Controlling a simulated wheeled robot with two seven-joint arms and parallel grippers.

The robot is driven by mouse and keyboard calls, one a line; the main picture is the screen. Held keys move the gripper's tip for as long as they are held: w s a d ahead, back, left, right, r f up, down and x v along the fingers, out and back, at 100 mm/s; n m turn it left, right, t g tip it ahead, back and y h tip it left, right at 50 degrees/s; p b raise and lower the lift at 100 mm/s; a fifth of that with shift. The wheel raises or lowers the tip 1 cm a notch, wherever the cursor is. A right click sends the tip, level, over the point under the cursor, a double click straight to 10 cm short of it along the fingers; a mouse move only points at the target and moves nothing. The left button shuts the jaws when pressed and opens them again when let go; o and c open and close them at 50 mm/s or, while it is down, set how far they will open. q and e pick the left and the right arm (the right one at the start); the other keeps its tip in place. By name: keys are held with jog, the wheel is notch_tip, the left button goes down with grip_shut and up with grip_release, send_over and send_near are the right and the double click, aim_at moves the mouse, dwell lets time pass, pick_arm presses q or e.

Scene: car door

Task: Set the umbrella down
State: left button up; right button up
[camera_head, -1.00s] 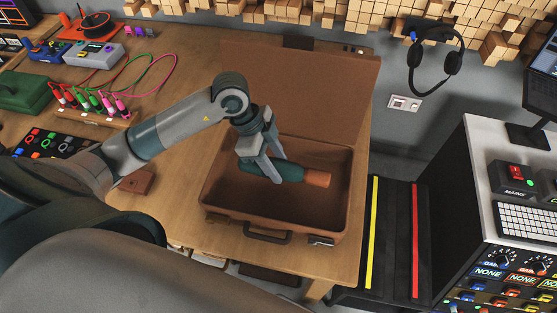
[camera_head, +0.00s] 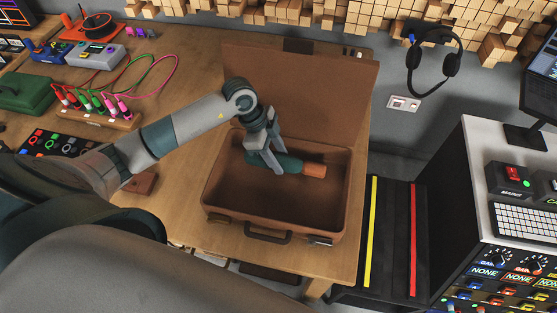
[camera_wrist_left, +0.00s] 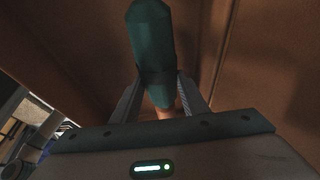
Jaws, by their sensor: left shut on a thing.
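The umbrella (camera_head: 291,164) is folded, dark green with an orange-brown handle (camera_head: 314,170) at its right end. It lies roughly level inside the open brown suitcase (camera_head: 225,203), near the back wall; I cannot tell whether it touches the bottom. My left gripper (camera_head: 270,165) is shut on the green part, fingers pointing down into the suitcase. In the left wrist view the umbrella (camera_wrist_left: 152,45) runs between the two fingers (camera_wrist_left: 158,88), with the handle partly hidden behind the wrist body. My right gripper is not in view.
The suitcase lid (camera_head: 300,85) stands open at the back. The wooden table (camera_head: 190,75) holds a rack of coloured cables (camera_head: 95,113) at the left. The suitcase's front floor is clear. A headset (camera_head: 434,62) hangs on the wall at the right.

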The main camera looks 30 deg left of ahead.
pick_arm(q)
jog(key=shift+f, duration=1.2)
jog(key=o, duration=1.3)
jog(key=b+v, duration=0.1)
jog(key=v, duration=1.1)
jog(key=shift+s+b, duration=0.1)
jog(key=shift+b, duration=0.25)
